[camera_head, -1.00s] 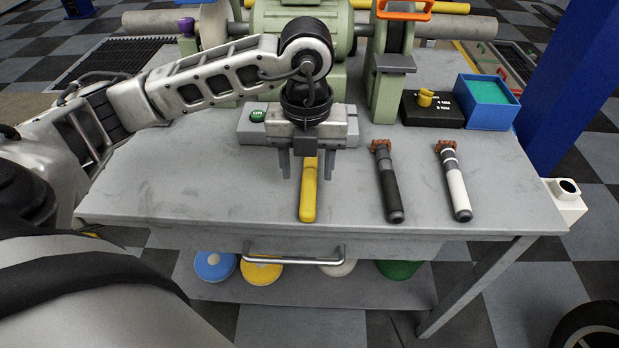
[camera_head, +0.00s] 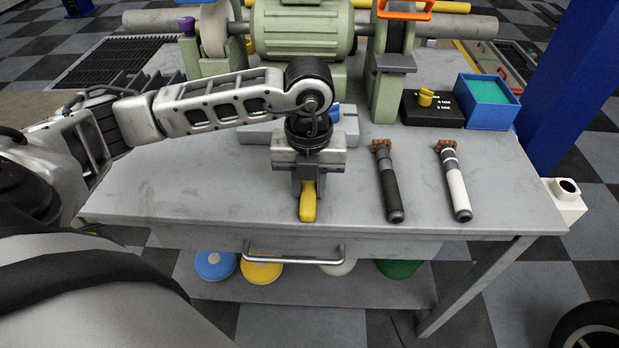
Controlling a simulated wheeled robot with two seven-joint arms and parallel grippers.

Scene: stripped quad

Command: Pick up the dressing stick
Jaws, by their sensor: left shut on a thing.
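A yellow stick-like handle (camera_head: 308,207) lies on the grey workbench near its front edge, pointing toward me. My left gripper (camera_head: 308,190) is above it, pointing down, with its fingers shut on it. The gripper hides the far part of this yellow piece, so I cannot see its other end. Two similar tools lie to the right with brown toothed heads at their far ends: one with a black handle (camera_head: 390,187) and one with a white handle (camera_head: 456,187). My right gripper is not in view.
A green bench grinder (camera_head: 303,32) stands at the back of the workbench (camera_head: 200,190), with a grey switch box (camera_head: 345,128) in front. A blue box (camera_head: 487,104) and a black block (camera_head: 432,110) stand at back right. A blue post (camera_head: 575,90) rises beside the bench.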

